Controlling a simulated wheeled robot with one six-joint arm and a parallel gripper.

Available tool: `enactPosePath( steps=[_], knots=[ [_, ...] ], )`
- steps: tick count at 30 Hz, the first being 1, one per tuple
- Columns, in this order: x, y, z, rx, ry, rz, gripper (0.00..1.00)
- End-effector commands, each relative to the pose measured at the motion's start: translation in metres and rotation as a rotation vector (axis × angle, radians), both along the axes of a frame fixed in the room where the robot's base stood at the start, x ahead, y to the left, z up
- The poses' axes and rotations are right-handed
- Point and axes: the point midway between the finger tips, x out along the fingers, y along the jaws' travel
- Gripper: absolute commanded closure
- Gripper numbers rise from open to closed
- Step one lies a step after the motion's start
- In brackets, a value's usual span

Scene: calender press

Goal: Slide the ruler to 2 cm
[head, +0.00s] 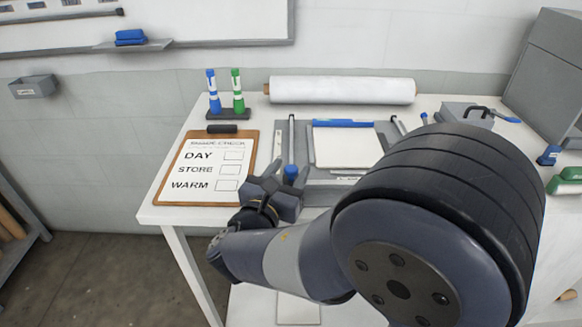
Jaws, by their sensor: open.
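A grey press bed (325,130) lies on the white table. A thin metal strip (291,140), which may be the ruler, runs front to back along its left side. A blue knob (291,172) stands near the strip's front end. A small pale marked plate (347,179) lies at the bed's front; its markings are too small to read. My gripper (270,180) is open, low over the table's front, between the clipboard and the blue knob. It appears just in front of the knob; I cannot tell whether they touch. My arm hides the bed's front right.
A clipboard (211,168) reading DAY, STORE, WARM lies to the left. White sheets (345,147) with a blue bar (343,123) lie on the bed. A white roll (342,90) and a marker stand (229,113) are behind. A grey box (466,112) stands right.

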Motion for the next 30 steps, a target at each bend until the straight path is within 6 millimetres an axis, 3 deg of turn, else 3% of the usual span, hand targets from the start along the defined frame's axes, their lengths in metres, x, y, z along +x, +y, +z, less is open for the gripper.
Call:
enactPosePath(
  steps=[6,15,30],
  knots=[
    [0.0125,-0.0063,-0.0003,0.000,0.001,-0.001,0.53],
    [0.0136,-0.0066,-0.0003,0.000,0.001,-0.001,0.53],
    [0.0134,-0.0065,-0.0002,-0.001,0.000,-0.001,0.94]
  ],
)
